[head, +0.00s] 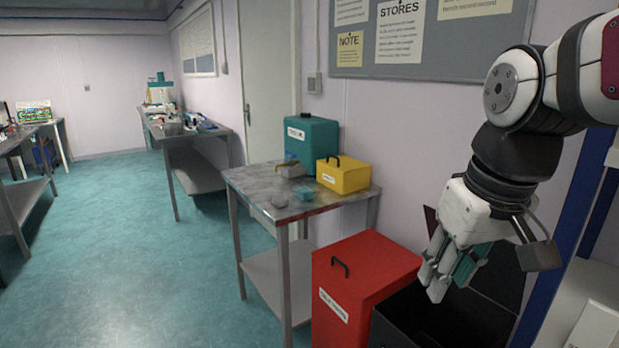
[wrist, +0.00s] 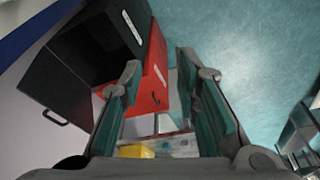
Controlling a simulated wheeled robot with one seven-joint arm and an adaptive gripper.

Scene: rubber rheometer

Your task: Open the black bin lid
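The black bin (head: 435,322) stands at the bottom right of the head view, right of the red bin, and its top looks open onto a dark inside. Its lid (head: 502,272) appears raised at the back, towards the wall, partly hidden behind my gripper. In the wrist view the black bin (wrist: 105,45) is at upper left, with a black handle (wrist: 56,118) at the lower edge of the dark panel. My gripper (head: 450,275) points down above the bin. Its fingers (wrist: 160,75) are apart with nothing between them. I see no contact with the lid.
The red bin (head: 360,285), with a shut lid and black handle, stands close left. A metal table (head: 250,183) behind it holds a teal box (head: 311,145) and a yellow box (head: 343,174). A blue-framed shelf (head: 590,195) is close on the right. The floor at left is clear.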

